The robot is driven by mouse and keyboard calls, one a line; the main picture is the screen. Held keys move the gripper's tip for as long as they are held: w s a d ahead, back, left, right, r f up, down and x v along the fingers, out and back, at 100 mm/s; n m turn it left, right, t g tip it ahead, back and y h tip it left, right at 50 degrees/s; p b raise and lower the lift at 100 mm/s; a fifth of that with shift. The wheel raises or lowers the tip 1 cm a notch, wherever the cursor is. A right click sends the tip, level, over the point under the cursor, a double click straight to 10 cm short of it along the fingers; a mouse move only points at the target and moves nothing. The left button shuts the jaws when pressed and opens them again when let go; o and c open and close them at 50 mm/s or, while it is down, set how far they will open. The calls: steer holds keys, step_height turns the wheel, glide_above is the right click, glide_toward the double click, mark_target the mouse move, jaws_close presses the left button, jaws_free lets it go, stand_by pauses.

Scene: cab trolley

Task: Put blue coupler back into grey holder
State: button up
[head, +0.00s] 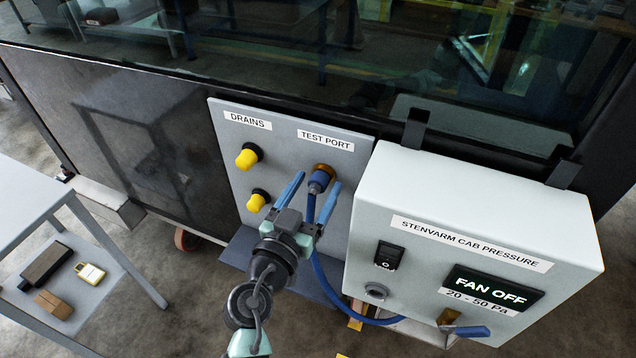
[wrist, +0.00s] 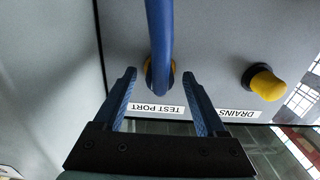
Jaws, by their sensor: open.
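The blue coupler (head: 320,181) sits on the brass fitting of the test port on the grey panel (head: 230,170). A blue hose (head: 322,275) hangs from it. My gripper (head: 315,187) is open, its two blue fingers pointing at the panel on either side of the coupler and hose. In the wrist view, which is upside down, the hose (wrist: 160,35) passes between the fingertips of my gripper (wrist: 160,78) and hides most of the coupler. A gap shows on both sides. A grey round socket, seemingly the grey holder (head: 376,291), is on the white box's front and looks empty.
The white pressure box (head: 480,215) stands right of the panel, with a black switch (head: 389,256), a "FAN OFF" display (head: 491,288) and a blue-handled valve (head: 466,330). Yellow drain caps (head: 247,157) sit left of the port. A grey table (head: 30,205) is at left.

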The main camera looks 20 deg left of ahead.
mark_target(312, 195)
stand_by(0.3)
jaws_close()
stand_by(0.3)
steer(key=shift+s, duration=0.1)
steer(key=shift+s+a+b, duration=0.1)
steer(key=shift+s+b, duration=0.6)
steer(key=shift+s, duration=2.2)
